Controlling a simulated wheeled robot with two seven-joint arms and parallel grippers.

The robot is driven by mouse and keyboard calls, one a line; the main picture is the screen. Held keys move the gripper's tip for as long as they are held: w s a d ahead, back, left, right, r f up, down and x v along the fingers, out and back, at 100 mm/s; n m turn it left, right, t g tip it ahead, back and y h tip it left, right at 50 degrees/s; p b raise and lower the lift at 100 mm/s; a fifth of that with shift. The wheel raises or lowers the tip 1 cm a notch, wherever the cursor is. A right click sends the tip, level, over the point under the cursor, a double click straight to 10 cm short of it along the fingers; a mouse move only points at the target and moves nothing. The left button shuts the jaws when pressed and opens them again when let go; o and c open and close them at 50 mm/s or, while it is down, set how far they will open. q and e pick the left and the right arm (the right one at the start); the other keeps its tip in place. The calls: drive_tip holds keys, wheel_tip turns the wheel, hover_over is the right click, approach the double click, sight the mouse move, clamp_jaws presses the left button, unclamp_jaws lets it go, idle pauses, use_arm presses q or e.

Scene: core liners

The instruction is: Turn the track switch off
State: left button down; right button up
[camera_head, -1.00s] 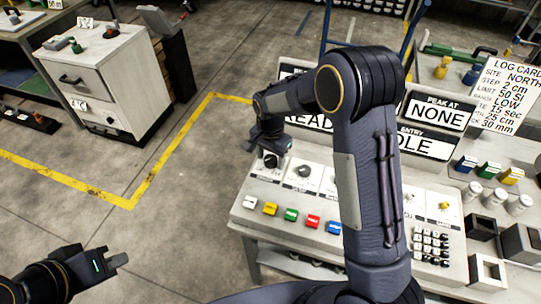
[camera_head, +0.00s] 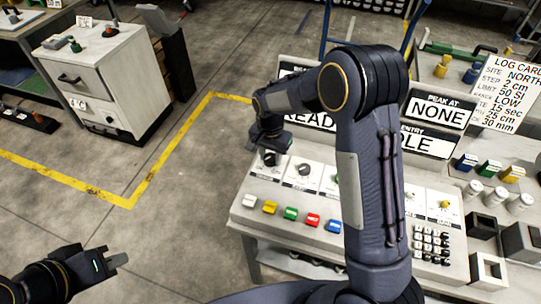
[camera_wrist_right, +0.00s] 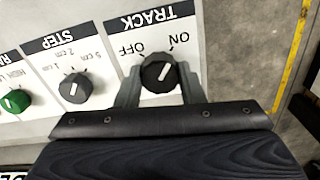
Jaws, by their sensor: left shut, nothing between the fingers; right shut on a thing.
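The TRACK switch is a black round knob (camera_wrist_right: 158,72) with a white pointer line, on a white panel under a black TRACK label (camera_wrist_right: 152,24). In the wrist view its line slants up and right, toward the ON mark rather than OFF. My right gripper (camera_wrist_right: 160,84) has its two fingers on either side of this knob and is shut on it. In the head view the knob (camera_head: 269,160) shows below my right gripper (camera_head: 270,148) at the console's left end. My left gripper (camera_head: 119,261) is shut and empty, low at the left above the floor.
The STEP knob (camera_wrist_right: 75,87) sits close beside, with a green knob (camera_wrist_right: 15,101) beyond it. Coloured buttons (camera_head: 291,214) line the console's front. My right arm hides part of the console and displays. A white cabinet (camera_head: 104,85) stands at the left; the floor between is clear.

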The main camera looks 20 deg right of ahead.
drive_tip(key=n+b, duration=0.1)
drive_tip(key=n, duration=0.3)
drive_tip(key=n+b, duration=0.1)
drive_tip(key=n, duration=0.7)
drive_tip(key=shift+n+b, duration=0.3)
drive_tip(key=shift+n, duration=1.9)
drive_tip(key=o, duration=1)
